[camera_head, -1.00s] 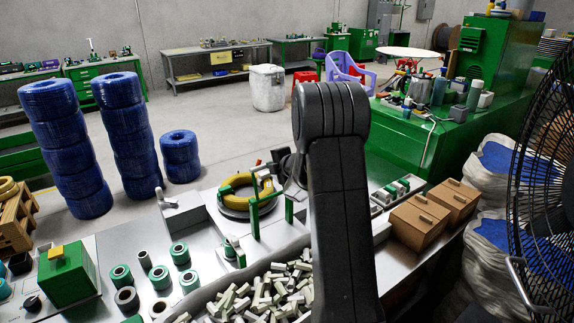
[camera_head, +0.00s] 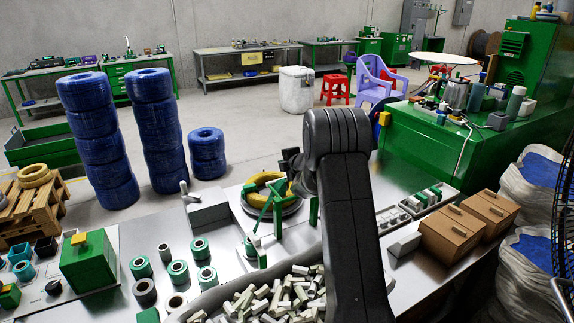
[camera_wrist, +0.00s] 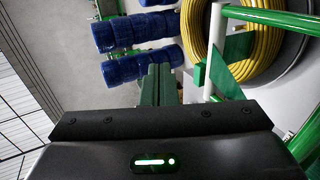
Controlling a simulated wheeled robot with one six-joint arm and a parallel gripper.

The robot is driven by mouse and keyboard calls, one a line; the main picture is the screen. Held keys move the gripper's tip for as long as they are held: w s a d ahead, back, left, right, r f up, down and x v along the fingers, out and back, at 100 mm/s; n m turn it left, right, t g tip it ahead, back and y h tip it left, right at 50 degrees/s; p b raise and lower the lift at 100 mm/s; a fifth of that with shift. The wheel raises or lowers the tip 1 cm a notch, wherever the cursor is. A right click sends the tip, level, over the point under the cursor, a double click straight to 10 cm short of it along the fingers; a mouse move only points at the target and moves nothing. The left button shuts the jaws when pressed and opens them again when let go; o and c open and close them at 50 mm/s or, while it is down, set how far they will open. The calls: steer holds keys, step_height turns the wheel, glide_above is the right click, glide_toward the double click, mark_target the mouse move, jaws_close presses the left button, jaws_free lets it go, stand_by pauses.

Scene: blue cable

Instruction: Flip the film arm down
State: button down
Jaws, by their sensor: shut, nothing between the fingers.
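The yellow cable coil (camera_head: 252,188) lies on a round holder on the grey bench. Thin green bars (camera_head: 278,218) stand at its front, one slanting; I take these for the film arm. In the wrist view the yellow coil (camera_wrist: 254,62) is at upper right, with a white post (camera_wrist: 215,45) and green bars (camera_wrist: 275,17) over it. My gripper (camera_wrist: 157,72) has its green fingers together and empty, pointing left of the white post. In the head view my arm hides part of the bench and the fingers are hard to make out. Contact with the film arm cannot be told.
Stacks of blue cable coils (camera_head: 100,140) stand on the floor beyond the bench. A bin of pale pieces (camera_head: 272,300), several green rolls (camera_head: 178,270), a green box (camera_head: 88,262) and brown boxes (camera_head: 465,225) crowd the bench around my arm.

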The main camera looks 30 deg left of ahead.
steer(key=shift+w+a+f+p, duration=0.3)
steer(key=shift+a+f+p, duration=0.2)
steer(key=shift+f, duration=0.25)
steer(key=shift+w+a+f+p, duration=0.15)
steer(key=shift+a+f+p, duration=0.2)
steer(key=shift+f+p, duration=0.55)
steer(key=shift+w+a+f+g+h+p, duration=0.1)
steer(key=shift+f+g+h+p, duration=0.2)
steer(key=shift+p, duration=0.5)
steer(key=shift+w+a+f+g+h+p, duration=0.1)
steer(key=shift+f+h+p, duration=0.3)
steer(key=shift+p, duration=0.4)
steer(key=b+v, duration=0.2)
steer(key=v, duration=1.1)
steer(key=shift+s+d+r+b, duration=0.15)
steer(key=shift+s+d+b, duration=0.1)
steer(key=shift+d+b, duration=0.05)
